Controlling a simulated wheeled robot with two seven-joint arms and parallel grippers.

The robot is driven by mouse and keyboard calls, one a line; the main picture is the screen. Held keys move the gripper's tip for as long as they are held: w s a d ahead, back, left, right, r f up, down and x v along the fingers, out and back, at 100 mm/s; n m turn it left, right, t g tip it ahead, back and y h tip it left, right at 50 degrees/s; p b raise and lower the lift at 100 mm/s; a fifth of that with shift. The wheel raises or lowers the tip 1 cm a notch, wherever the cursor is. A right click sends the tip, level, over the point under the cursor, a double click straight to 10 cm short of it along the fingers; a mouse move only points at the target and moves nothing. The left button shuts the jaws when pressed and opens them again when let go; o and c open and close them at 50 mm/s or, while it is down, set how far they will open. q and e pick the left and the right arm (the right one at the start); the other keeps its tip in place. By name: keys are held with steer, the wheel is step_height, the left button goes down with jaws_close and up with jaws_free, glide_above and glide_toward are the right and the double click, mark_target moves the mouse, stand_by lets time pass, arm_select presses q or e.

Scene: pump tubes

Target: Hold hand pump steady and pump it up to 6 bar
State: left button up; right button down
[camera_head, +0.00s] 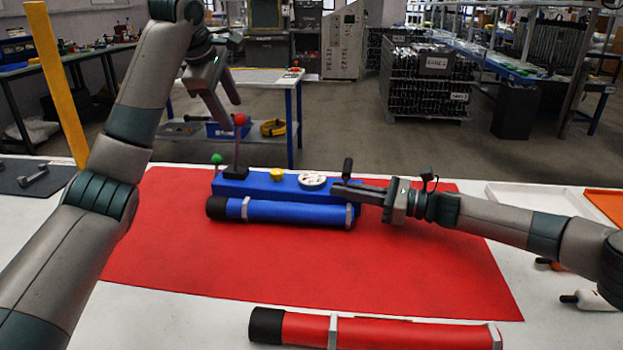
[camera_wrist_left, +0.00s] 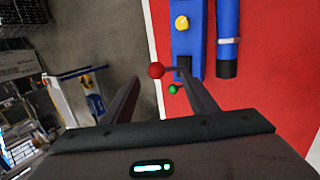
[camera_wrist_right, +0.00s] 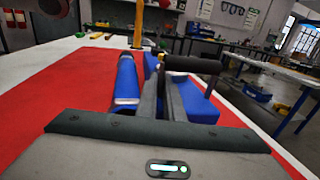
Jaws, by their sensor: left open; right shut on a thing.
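The hand pump is a long blue block (camera_head: 277,186) on the red mat, with a yellow knob (camera_head: 277,174), a white round gauge (camera_head: 312,180) and a black handle (camera_head: 347,167) at its right end. A lever with a red ball (camera_head: 240,119) stands at its left end, beside a green ball (camera_head: 217,159). My right gripper (camera_head: 347,189) is shut at the black handle's end; the handle (camera_wrist_right: 190,64) shows above its fingers in the right wrist view. The gauge reading is too small to tell.
A blue tube (camera_head: 280,212) with a black cap lies along the pump's front. A red tube (camera_head: 385,331) lies at the table's front edge. The red mat (camera_head: 420,270) is clear between them. A white tray (camera_head: 530,197) and orange tray lie at right.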

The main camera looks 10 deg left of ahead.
stand_by(0.4)
steer(key=c, duration=1.8)
jaws_free()
steer(key=d, duration=0.4)
steer(key=s+d, duration=0.1)
steer(key=d, duration=0.2)
steer(key=s+d, duration=0.1)
steer(key=d, duration=0.3)
steer(key=shift+s+d, duration=0.15)
steer(key=shift+d, duration=0.2)
